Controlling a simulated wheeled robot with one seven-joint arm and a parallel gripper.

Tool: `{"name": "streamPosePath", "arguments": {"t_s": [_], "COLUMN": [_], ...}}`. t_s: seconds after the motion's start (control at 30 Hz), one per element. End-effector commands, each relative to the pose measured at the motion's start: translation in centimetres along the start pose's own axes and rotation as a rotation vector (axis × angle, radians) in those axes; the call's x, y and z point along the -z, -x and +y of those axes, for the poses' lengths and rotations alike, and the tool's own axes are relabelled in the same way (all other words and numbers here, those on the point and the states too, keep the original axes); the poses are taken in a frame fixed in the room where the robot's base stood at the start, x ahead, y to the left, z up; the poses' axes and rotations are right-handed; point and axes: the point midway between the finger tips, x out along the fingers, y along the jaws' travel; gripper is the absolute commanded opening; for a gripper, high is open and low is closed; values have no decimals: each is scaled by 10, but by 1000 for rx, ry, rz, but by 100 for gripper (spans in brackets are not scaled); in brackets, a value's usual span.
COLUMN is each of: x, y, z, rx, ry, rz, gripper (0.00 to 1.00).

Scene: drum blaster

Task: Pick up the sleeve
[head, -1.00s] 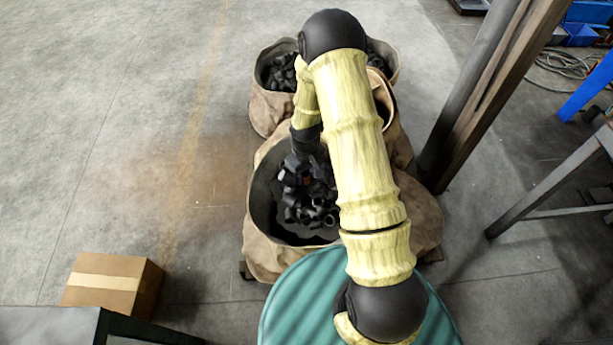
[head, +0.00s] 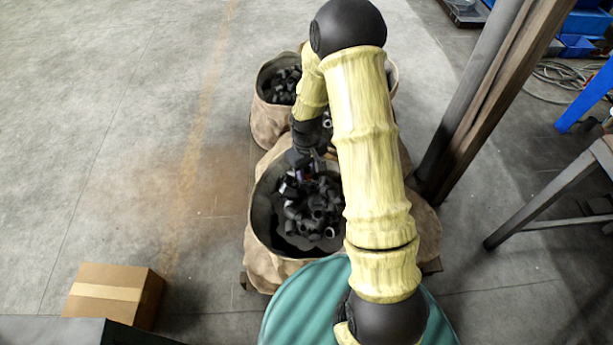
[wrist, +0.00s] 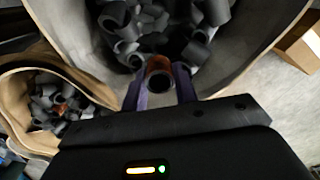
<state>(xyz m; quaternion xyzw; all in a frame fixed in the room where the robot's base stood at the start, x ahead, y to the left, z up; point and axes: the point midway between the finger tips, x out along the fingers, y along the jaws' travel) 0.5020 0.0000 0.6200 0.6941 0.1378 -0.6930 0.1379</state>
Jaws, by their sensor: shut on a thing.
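In the wrist view, my gripper (wrist: 161,90) has its two purple-grey fingers on either side of a small tubular sleeve (wrist: 160,80). The sleeve is dark with a rust-brown outer band, and its open end faces the camera. My gripper is shut on it. In the head view, my gripper (head: 304,174) is over the upper part of an open sack (head: 262,225). The sleeve is too small and covered there to make out clearly. Several dark sleeves lie piled (head: 315,208) in that sack, below my gripper.
More sacks stand behind, one holding dark pieces (head: 282,85). A teal drum (head: 300,300) is in front. A cardboard box (head: 110,292) sits on the floor at left. A post (head: 485,100) and a bench leg (head: 540,200) stand at right.

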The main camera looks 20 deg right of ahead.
Motion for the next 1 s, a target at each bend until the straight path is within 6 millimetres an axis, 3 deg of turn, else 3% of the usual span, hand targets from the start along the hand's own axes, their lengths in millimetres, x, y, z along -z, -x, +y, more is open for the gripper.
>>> {"name": "streamPosePath", "arguments": {"t_s": [0.13,0.77,1.0], "x": [0,0,5], "y": [12,12,19], "z": [0,0,2], "rx": [0,0,-1], "ry": [0,-10,-180], "rz": [0,-1,-1], "gripper": [3,3,3]}}
